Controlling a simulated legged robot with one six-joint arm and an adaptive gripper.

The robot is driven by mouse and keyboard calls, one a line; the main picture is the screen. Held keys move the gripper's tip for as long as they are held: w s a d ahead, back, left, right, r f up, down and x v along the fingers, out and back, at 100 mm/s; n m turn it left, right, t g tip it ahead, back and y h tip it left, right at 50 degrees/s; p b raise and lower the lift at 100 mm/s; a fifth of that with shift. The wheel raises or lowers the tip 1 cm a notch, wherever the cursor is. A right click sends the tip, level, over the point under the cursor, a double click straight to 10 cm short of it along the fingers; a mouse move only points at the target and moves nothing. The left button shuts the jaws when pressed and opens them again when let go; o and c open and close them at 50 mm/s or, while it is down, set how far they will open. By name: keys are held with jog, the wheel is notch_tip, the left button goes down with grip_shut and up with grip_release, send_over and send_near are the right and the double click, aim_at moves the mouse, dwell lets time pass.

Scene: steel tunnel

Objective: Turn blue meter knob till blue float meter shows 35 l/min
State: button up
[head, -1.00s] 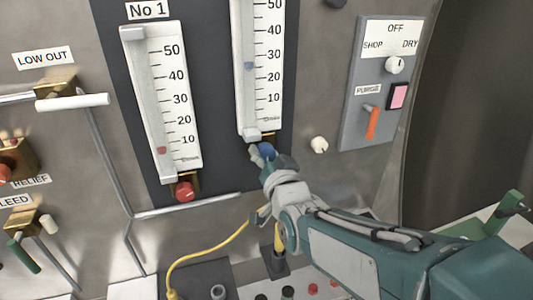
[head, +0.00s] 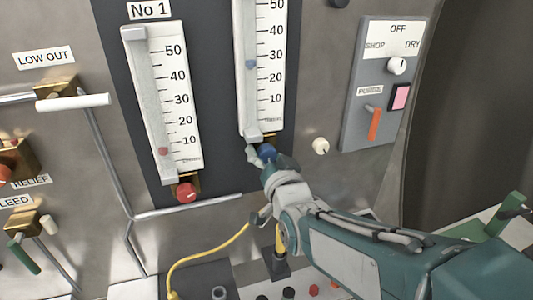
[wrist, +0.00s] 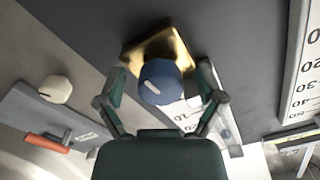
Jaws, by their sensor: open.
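The blue knob (head: 266,151) sits on a brass fitting (wrist: 157,52) at the foot of the right-hand float meter (head: 262,110). In the wrist view the blue knob (wrist: 160,82) has a white mark and lies between the two fingers of my gripper (wrist: 162,77). The fingers are open, one on each side; whether either touches the knob I cannot tell. In the head view my gripper (head: 262,158) partly hides the knob. The blue float (head: 250,64) stands between the 20 and 30 marks, nearer 30.
The No 1 meter (head: 165,110) with its red knob (head: 186,192) is at left. A white knob (head: 321,146) and a switch panel (head: 372,120) with an orange lever (head: 374,124) are at right. A yellow hose (head: 205,256) runs below.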

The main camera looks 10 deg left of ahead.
jog(key=v, duration=0.7)
jog(key=shift+s+d+f, duration=0.1)
jog(key=shift+s, duration=0.05)
jog(key=s+d+f+g+h, duration=0.1)
jog(key=d+f+g+h, duration=0.15)
jog(key=d, duration=0.45)
jog(key=s+d+f+g+h, duration=0.2)
jog(key=d+f+h, duration=0.15)
jog(key=d, duration=0.45)
jog(key=s+d+f+g+h, duration=0.2)
jog(key=s+d+g, duration=0.3)
jog(key=s+d, duration=0.3)
jog(key=shift+s+d+f+m+h, duration=0.2)
jog(key=shift+s+d+m+h, duration=0.3)
jog(key=shift+s, duration=0.7)
jog(key=shift+a, duration=0.15)
